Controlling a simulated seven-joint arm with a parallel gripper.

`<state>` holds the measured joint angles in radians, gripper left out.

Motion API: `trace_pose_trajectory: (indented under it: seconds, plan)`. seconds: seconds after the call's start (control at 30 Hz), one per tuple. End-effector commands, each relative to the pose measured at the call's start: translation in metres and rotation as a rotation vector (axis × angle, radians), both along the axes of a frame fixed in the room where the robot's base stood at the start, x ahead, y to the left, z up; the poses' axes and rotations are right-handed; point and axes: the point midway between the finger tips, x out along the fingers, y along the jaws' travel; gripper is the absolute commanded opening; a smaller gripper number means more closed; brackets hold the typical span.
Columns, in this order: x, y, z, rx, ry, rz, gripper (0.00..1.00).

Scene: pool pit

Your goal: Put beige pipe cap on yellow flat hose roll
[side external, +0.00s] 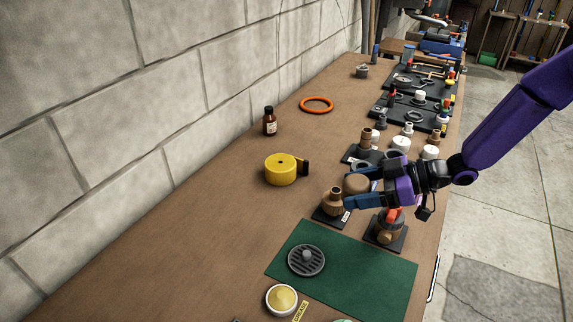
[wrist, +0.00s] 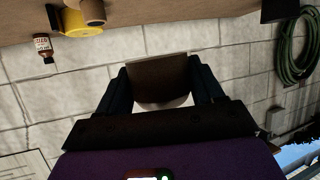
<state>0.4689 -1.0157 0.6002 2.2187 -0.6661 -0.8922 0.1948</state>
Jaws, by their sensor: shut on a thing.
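The beige pipe cap (side external: 357,183) is between the blue fingers of my gripper (side external: 353,188) in the side view. The gripper is shut on it and holds it above the bench, close to a brown fitting. In the wrist view the cap (wrist: 160,80) shows dark and shaded between the fingers. The yellow flat hose roll (side external: 280,170) lies on the bench to the left of my gripper, with a black end piece at its right. Its top looks bare. It also shows at the upper left of the wrist view (wrist: 72,22).
A brown fitting (side external: 333,202) on a black stand and an orange-and-brown valve (side external: 387,230) stand near the gripper. A brown bottle (side external: 270,121) and an orange ring (side external: 317,105) are behind the roll. A green mat (side external: 345,290) with a drain grate (side external: 306,260) lies in front. The bench left of the roll is clear.

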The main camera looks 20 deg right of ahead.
Motion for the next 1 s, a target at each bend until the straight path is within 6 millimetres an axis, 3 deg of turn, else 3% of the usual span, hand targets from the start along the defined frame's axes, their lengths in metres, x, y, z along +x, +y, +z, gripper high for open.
trace_pose_trajectory:
  seconds: [0.03,0.2,0.43,1.0]
  plan:
    - [0.021,0.004,0.010,0.004,-0.006,-0.041,0.37]
    - [0.071,0.005,0.033,0.015,-0.003,-0.162,0.37]
    - [0.102,0.004,0.050,0.027,0.004,-0.240,0.37]
    - [0.181,0.040,0.012,0.027,0.004,-0.245,0.37]
